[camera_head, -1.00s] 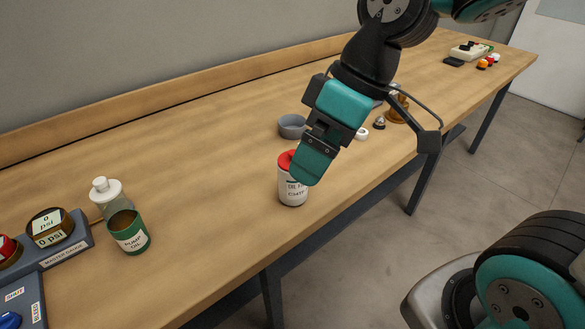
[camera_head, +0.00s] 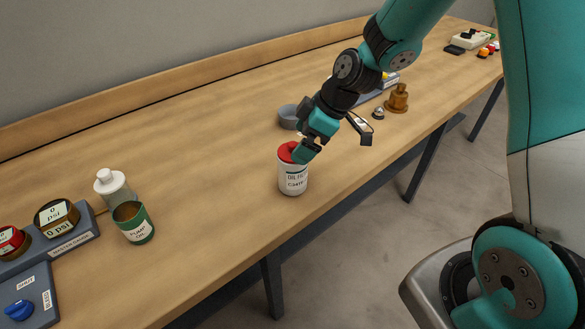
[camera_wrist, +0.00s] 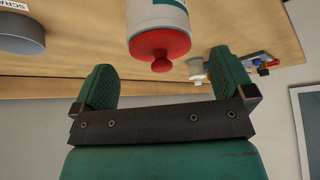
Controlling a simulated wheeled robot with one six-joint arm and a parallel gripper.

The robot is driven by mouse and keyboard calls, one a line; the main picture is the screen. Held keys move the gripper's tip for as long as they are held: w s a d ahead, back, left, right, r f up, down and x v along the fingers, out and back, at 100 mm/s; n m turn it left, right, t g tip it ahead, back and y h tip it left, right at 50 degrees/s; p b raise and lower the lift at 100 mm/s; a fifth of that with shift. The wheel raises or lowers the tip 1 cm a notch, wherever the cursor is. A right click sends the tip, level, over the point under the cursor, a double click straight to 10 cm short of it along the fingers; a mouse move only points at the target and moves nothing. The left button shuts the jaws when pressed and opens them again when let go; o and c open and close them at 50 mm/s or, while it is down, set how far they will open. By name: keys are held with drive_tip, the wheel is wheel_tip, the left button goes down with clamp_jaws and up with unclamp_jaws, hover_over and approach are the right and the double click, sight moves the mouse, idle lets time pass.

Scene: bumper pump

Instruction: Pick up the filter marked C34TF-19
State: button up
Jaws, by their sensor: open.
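A white filter (camera_head: 293,182) with a red lid stands upright on the bench near its front edge. Its label reads "OIL FIL..." and "C34TF", and the rest is not legible. My gripper (camera_head: 306,146) is right above and beside the lid in the head view, partly covering it. In the wrist view my gripper (camera_wrist: 163,80) is open and empty, its two green fingers spread wide. There the filter (camera_wrist: 155,14) hangs into the picture from the top, with its red lid and knob ahead of the gap. Whether a finger touches it I cannot tell.
A grey round container (camera_head: 289,117) stands close behind the filter. A brass part (camera_head: 397,99) is to the right. A green pump oil can (camera_head: 136,231), a white bottle (camera_head: 113,187) and the master gauge block (camera_head: 62,228) are at the left. The bench between them is clear.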

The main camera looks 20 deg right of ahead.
sight(293, 171)
drive_tip(key=shift+p+x, duration=0.9)
drive_tip(key=shift+x, duration=1.95)
drive_tip(key=shift+s+d+f, duration=0.1)
drive_tip(key=shift+d, duration=0.1)
drive_tip(key=c, duration=1.3)
